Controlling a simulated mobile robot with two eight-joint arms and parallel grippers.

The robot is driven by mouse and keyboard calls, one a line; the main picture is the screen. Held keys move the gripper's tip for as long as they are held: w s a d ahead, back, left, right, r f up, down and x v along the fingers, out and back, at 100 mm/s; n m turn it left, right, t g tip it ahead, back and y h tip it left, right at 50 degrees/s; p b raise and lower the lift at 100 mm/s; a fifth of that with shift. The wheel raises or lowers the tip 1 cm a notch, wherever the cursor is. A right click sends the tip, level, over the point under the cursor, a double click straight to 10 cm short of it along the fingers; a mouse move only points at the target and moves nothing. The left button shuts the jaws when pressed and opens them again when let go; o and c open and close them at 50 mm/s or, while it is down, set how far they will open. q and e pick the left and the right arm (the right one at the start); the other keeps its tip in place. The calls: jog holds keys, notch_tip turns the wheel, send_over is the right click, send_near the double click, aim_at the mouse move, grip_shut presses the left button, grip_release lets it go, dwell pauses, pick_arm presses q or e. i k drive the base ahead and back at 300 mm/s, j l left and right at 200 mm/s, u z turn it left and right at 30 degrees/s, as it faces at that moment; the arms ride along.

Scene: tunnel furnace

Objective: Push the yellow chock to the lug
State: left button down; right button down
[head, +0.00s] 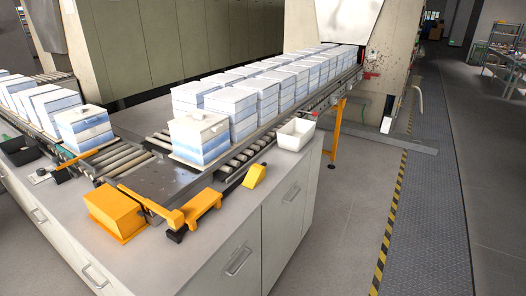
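The yellow chock (255,176) is a small wedge on the grey counter, beside the near end of the right-hand roller track. It stands apart from the orange stop arm (202,205) to its left. I cannot make out for certain which part is the lug. Neither of my grippers shows in the head view.
An orange box (115,211) sits at the counter's front left. A white bin (295,134) stands behind the chock near the counter's right edge. Stacks of white-and-blue blocks (199,136) stand on the conveyor. Bare counter (225,232) lies in front of the chock.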

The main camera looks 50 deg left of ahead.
aim_at(256, 173)
jog(key=i+u, duration=0.35)
jog(key=i, duration=0.4)
jog(key=i+u, duration=0.3)
jog(key=i, duration=0.45)
